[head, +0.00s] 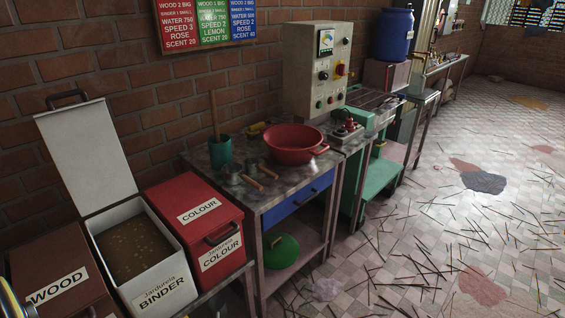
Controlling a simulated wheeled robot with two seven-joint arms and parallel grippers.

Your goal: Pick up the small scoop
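Two metal scoops with wooden handles lie side by side on the worktable (290,180) in the head view, between a green cup and a red basin. One scoop (231,172) is nearer the table's left side; the other scoop (251,165) is just right of it and farther back. Their handles point toward the front right. They look close in size, so I cannot tell surely which is the small one.
The red basin (292,145) stands right of the scoops, the green cup (220,152) with a stick behind them. An open binder bin (157,285), a shut red colour bin (190,192) and a wood bin (85,285) stand at left. Sticks litter the floor (430,240) at right.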

